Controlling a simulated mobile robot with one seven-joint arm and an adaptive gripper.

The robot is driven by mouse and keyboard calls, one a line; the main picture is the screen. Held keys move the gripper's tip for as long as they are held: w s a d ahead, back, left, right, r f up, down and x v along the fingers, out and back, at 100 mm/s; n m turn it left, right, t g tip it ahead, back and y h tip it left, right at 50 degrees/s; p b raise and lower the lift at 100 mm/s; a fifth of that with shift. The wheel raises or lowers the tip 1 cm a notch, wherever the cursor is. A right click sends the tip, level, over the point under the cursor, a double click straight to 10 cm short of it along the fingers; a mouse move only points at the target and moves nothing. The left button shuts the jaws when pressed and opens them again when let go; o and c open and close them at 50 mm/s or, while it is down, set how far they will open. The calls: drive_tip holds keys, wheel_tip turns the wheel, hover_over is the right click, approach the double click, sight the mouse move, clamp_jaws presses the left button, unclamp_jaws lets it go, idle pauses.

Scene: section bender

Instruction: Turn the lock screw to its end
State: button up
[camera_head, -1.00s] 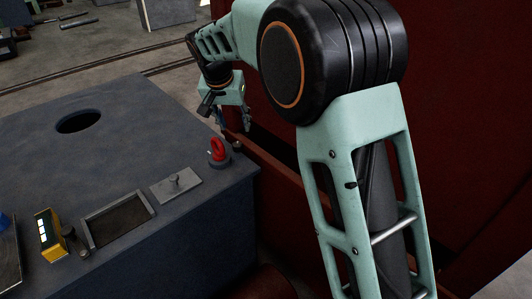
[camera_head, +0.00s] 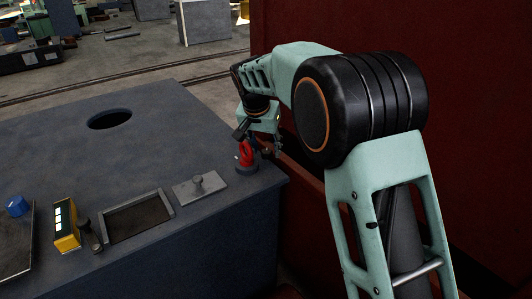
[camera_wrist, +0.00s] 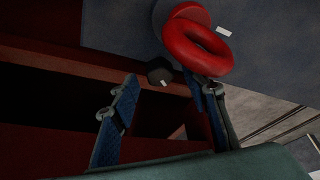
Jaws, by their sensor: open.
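No part is labelled as the lock screw, and I cannot tell for certain which it is. A small dark knob (camera_wrist: 160,72) sits at the bench edge beside a red ring (camera_head: 246,157). The red ring also shows in the wrist view (camera_wrist: 198,48), close to the right finger; whether they touch is unclear. My gripper (camera_head: 261,144) is at the bench corner, partly hidden by its own wrist. In the wrist view my gripper (camera_wrist: 166,105) has its blue-padded fingers apart, with the dark knob beyond the gap between them. Nothing is held.
A round hole (camera_head: 110,119) is further back. A dark red machine wall (camera_head: 450,100) stands close at the right.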

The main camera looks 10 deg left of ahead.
drive_tip(key=shift+w+f, duration=0.1)
drive_tip(key=shift+f, duration=0.25)
drive_tip(key=shift+c, duration=0.7)
clamp_jaws()
drive_tip(key=shift+d+r+n+p, duration=0.1)
drive_tip(key=shift+n+p, duration=0.2)
drive_tip(key=shift+n, duration=0.1)
drive_tip(key=n+y+p, duration=0.2)
drive_tip(key=n+p, duration=0.1)
drive_tip(key=n, duration=0.1)
drive_tip(key=shift+d+r+p, duration=0.1)
drive_tip(key=shift+d+p, duration=0.05)
drive_tip(key=shift+p, duration=0.2)
drive_tip(key=shift+n+g+y+p, duration=0.5)
drive_tip(key=shift+n+p, duration=0.9)
drive_tip(key=shift+n, duration=0.3)
drive_tip(key=shift+f, duration=0.2)
